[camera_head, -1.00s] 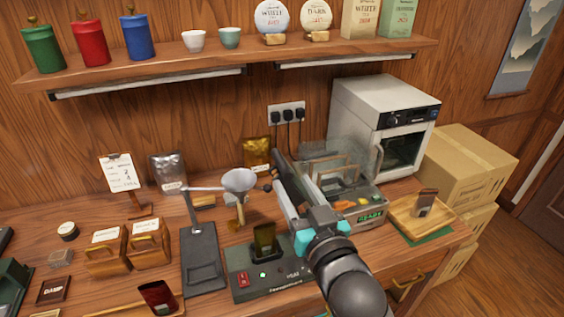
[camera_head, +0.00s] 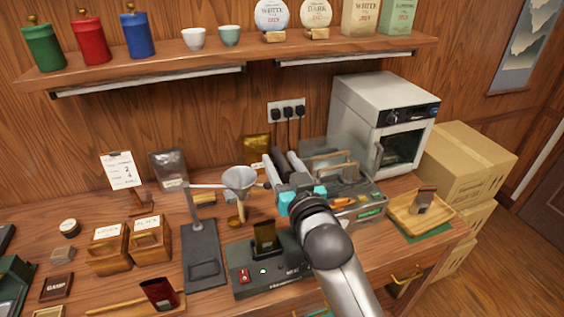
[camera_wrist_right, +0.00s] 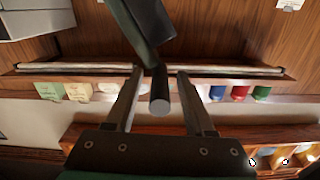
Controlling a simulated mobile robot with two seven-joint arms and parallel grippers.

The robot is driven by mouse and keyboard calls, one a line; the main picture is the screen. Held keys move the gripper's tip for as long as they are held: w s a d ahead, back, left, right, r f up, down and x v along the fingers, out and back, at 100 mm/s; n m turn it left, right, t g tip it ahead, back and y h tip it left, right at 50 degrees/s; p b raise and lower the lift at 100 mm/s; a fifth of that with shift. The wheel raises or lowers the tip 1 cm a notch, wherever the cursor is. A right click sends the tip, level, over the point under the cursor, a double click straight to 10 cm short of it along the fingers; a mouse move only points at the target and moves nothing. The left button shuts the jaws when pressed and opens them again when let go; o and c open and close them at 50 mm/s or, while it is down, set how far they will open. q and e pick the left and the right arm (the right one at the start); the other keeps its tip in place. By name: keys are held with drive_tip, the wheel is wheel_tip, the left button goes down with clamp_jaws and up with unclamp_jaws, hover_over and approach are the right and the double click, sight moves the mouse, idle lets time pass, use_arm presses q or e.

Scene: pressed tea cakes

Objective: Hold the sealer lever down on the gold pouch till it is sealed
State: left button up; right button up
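The sealer (camera_head: 262,285) is a dark box at the front of the bench with a red switch and a small green light. A gold pouch (camera_head: 264,236) stands upright on it. The sealer's dark lever (camera_head: 281,166) is raised behind; its lower part is hidden by my right arm. My right gripper (camera_head: 282,163) is open, its fingers on either side of the lever. In the right wrist view the lever's round dark handle (camera_wrist_right: 160,104) sits between the fingers, with a gap on both sides. My left gripper is not in view.
A clear-lidded machine (camera_head: 372,197) stands right of my gripper, near a white oven (camera_head: 365,110). A funnel (camera_head: 240,180) stands left of the lever. Another gold pouch (camera_head: 256,146) is by the wall. A wooden tray (camera_head: 446,214) is at right.

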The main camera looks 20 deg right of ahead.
clamp_jaws()
drive_tip(key=shift+f, duration=0.1)
idle(1.1)
